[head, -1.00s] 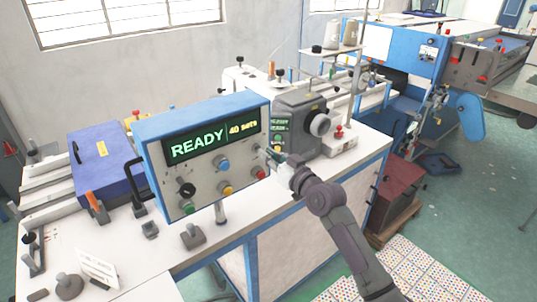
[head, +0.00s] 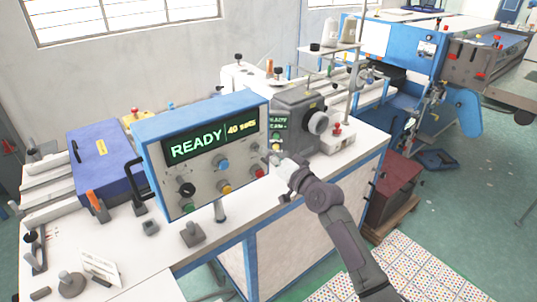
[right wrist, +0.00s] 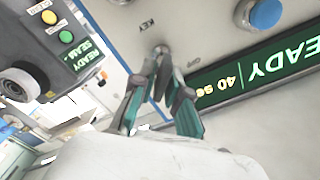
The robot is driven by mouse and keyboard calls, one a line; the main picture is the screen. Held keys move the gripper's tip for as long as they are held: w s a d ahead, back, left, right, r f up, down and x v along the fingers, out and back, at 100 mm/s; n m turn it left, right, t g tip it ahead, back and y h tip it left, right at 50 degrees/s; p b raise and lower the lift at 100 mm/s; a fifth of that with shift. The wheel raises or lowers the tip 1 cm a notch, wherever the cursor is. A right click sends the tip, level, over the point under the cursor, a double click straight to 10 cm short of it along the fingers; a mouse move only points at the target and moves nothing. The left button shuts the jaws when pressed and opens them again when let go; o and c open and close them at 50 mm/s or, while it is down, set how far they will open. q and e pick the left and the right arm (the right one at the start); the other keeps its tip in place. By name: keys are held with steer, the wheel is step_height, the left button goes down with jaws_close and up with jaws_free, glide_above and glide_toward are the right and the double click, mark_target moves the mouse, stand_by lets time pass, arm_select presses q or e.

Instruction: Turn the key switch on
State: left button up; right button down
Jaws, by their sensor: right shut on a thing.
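The control box (head: 200,185) stands on the white bench with a blue frame, and its display (head: 209,142) reads "READY" and "40 sets". The key switch (right wrist: 161,49) is on its face, beside a "KEY" label in the right wrist view. My right gripper (right wrist: 163,60) is at the switch with its fingertips close together, shut on the key; the fingers hide most of the key, so its angle is hard to tell. In the head view my right gripper (head: 271,157) reaches the right edge of the panel. My left gripper is not in view.
The panel also carries a blue button (head: 223,163), a black knob (head: 187,190) and red, yellow and green buttons. A grey sewing head (head: 300,115) stands close behind on the right. A blue case (head: 100,160) lies to the left.

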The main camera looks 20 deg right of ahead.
stand_by(0.4)
steer(key=c, duration=1.3)
jaws_free()
steer(key=v, duration=1.2)
